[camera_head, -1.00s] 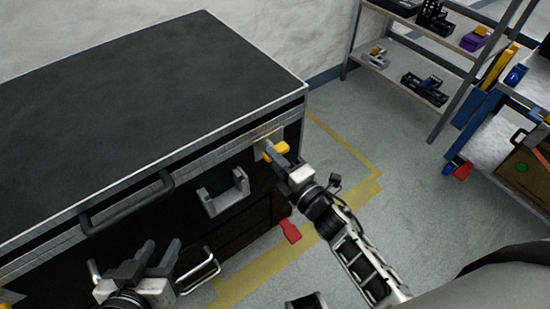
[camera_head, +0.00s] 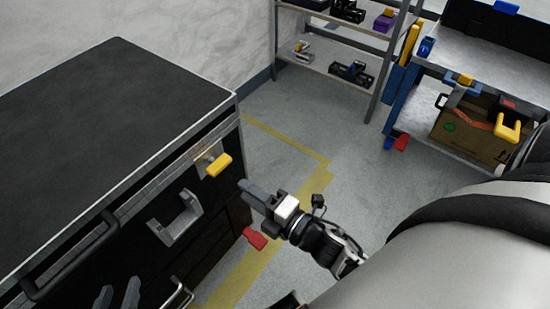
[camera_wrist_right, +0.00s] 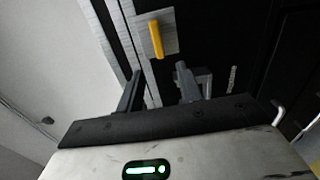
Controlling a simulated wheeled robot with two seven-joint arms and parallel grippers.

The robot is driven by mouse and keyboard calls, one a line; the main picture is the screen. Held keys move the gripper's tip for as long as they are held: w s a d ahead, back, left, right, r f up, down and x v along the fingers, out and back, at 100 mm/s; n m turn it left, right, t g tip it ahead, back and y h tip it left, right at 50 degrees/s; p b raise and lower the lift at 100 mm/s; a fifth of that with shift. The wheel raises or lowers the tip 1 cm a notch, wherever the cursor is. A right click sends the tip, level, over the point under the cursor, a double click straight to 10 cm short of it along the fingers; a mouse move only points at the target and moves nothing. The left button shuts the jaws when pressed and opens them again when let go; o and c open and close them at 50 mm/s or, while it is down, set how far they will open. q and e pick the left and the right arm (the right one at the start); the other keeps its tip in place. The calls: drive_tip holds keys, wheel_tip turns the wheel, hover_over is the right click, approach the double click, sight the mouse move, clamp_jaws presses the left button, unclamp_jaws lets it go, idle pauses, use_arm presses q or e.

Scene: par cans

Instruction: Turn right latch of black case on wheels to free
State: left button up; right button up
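The black case (camera_head: 100,120) with silver edging stands at the left in the head view. Its right latch (camera_head: 218,165), a yellow handle on a metal plate, is near the front's right end. In the right wrist view the yellow handle (camera_wrist_right: 156,39) lies ahead, beyond the fingertips. My right gripper (camera_head: 252,195) is to the lower right of the latch, apart from it. In the wrist view its fingers (camera_wrist_right: 158,80) are spread with nothing between them. My left gripper (camera_head: 118,295) is low at the case front, partly cut off, fingers apart.
A grey bracket (camera_head: 178,220) and a black handle (camera_head: 75,265) stick out of the case front. A red pedal (camera_head: 255,238) is low by the case. Shelves (camera_head: 335,55) and a workbench (camera_head: 470,85) stand behind. The floor right of the case is clear.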

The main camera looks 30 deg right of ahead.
use_arm(q)
drive_tip(key=shift+s+f, duration=0.15)
drive_tip(key=shift+f, duration=0.05)
use_arm(e)
drive_tip(key=v, duration=0.6)
drive_tip(key=shift+s, duration=0.35)
use_arm(q)
drive_tip(key=shift+r, duration=0.1)
use_arm(e)
drive_tip(key=shift+d, duration=0.1)
